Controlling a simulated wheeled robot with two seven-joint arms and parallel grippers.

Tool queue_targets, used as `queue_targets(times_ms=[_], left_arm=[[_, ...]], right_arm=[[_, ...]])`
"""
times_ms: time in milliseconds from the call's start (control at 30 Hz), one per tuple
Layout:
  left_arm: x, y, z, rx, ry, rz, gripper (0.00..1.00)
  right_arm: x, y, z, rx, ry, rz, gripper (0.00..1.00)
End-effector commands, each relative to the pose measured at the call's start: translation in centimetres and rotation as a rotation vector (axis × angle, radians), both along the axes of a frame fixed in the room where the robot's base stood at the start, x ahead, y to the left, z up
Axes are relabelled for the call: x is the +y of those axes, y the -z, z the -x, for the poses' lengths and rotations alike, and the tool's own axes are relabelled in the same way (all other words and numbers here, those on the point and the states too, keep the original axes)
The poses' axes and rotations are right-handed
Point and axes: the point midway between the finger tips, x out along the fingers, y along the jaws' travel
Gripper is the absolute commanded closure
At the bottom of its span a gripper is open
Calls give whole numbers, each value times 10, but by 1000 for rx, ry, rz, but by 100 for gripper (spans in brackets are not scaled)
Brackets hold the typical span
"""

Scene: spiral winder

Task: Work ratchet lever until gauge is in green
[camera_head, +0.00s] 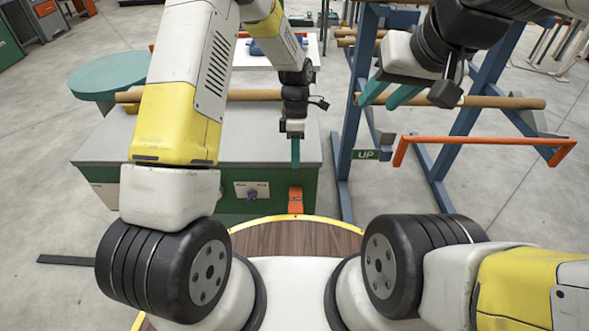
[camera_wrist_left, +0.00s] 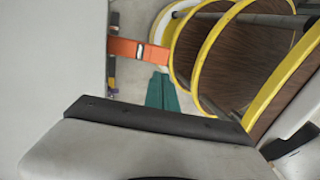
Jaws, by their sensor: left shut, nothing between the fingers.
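An orange lever (camera_head: 295,199) stands on the front face of the green-sided machine (camera_head: 312,190). It also shows in the left wrist view (camera_wrist_left: 138,50), with a pale mark on it. My left gripper (camera_head: 295,164) points down with its green fingers shut and empty, just above the lever in the head view. In the left wrist view its fingertips (camera_wrist_left: 162,80) lie below the lever, with a visible gap. My right gripper (camera_head: 384,98) is raised at the right, with its two green fingers apart and empty. I cannot make out a gauge in either view.
A blue frame (camera_head: 345,165) carries cardboard-coloured tubes and an UP sign (camera_head: 366,154). An orange bar (camera_head: 480,140) juts out at right. A teal round table (camera_head: 110,75) stands at left.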

Motion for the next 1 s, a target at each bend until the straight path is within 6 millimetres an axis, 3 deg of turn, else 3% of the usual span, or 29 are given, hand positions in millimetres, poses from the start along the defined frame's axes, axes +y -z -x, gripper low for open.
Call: queue_targets(times_ms=[367,800,1000], left_arm=[[0,11,4,1,1,1,100],[1,94,36,4,2,1,100],[0,121,44,0,2,2,100]], right_arm=[[0,0,0,0,0,0,64],[0,0,0,0,0,0,64],[0,0,0,0,0,0,64]])
